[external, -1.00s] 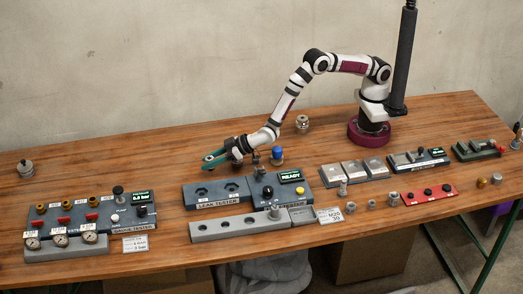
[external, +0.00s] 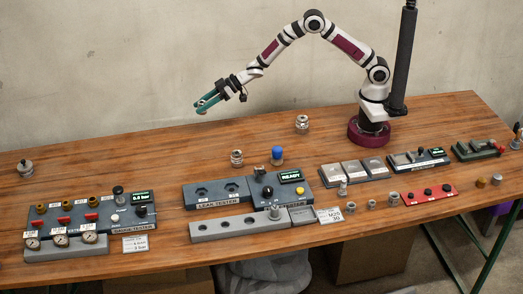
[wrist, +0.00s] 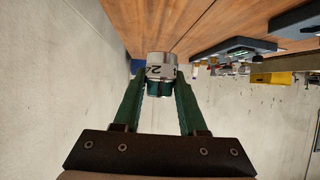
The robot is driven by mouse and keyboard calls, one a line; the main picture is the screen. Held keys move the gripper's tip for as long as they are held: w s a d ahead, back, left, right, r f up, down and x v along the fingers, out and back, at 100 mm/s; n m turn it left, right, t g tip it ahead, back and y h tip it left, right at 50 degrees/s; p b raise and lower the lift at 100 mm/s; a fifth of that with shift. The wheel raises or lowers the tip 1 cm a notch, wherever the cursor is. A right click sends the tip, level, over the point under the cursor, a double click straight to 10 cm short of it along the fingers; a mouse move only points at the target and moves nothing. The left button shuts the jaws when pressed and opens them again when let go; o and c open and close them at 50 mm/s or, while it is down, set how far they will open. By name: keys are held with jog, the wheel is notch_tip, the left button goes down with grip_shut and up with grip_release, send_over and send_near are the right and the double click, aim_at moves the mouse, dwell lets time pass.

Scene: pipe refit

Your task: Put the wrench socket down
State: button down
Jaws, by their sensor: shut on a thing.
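My gripper (external: 207,103) is raised well above the table at the left of the arm, in front of the wall. In the wrist view, its green fingers (wrist: 159,88) are shut on the wrench socket (wrist: 160,69), a short silver and white cylinder with a dark number that looks like "24" and a dark green end. In the external view the socket is tiny at the fingertips and its detail cannot be made out. It touches nothing but the fingers.
Below stands a metal fitting (external: 237,159) behind the leak tester (external: 217,194), with a blue-capped part (external: 277,155) beside it. The gauge tester (external: 85,217) is at the left. A grey rack with holes (external: 240,228) lies in front.

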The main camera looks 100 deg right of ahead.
jog(key=s+d+f+n+y, duration=0.1)
jog(key=s+d, duration=0.1)
jog(key=d, duration=0.3)
send_over(194, 150)
jog(key=shift+y, duration=0.3)
jog(key=f, duration=0.7)
jog(key=shift+s+d+f, duration=0.2)
jog(key=shift+d+f, duration=0.05)
jog(key=shift+d, duration=0.1)
jog(key=shift+w+a+f, duration=0.1)
jog(key=shift+a+f, duration=0.05)
jog(key=shift+f, duration=0.95)
jog(key=shift+w+a+f, duration=0.1)
jog(key=shift+f, duration=0.95)
jog(key=shift+f, duration=0.2)
jog(key=shift+c, duration=2.3)
grip_release()
